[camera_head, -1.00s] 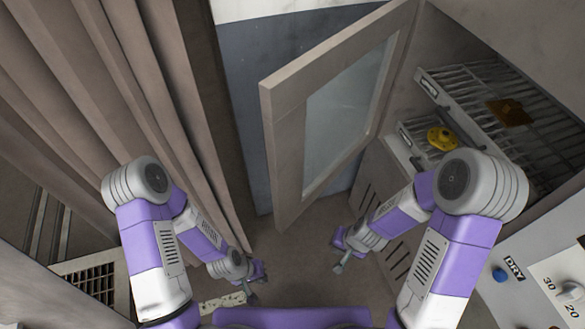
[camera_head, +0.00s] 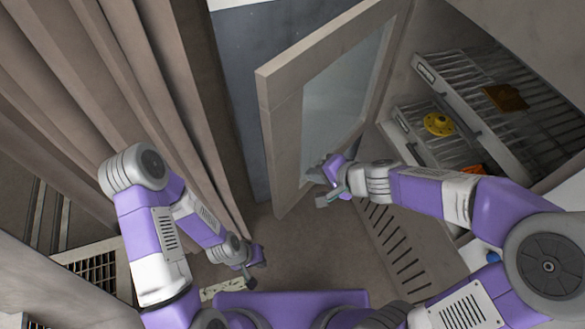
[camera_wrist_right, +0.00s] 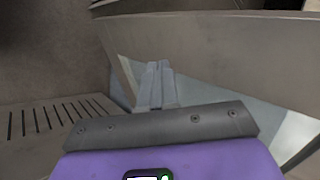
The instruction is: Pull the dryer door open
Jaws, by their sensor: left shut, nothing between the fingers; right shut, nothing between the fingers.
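The dryer door (camera_head: 280,120), a grey-beige frame around a glass pane (camera_head: 345,85), stands swung out from the dryer body at the centre of the head view. My right gripper (camera_head: 318,180) is shut and empty, at the lower inner side of the door. In the right wrist view its fingers (camera_wrist_right: 155,80) point toward the door frame (camera_wrist_right: 215,50); whether they touch it I cannot tell. My left gripper (camera_head: 250,280) is shut and empty, low over the floor left of the door. No door handle shows clearly.
Inside the dryer, wire racks (camera_head: 480,110) hold a yellow round item (camera_head: 438,124) and a brown piece (camera_head: 505,98). A vented panel (camera_head: 395,240) lies below the racks. A brown curtain (camera_head: 130,90) hangs at the left. Bare floor (camera_head: 290,250) lies beneath the door.

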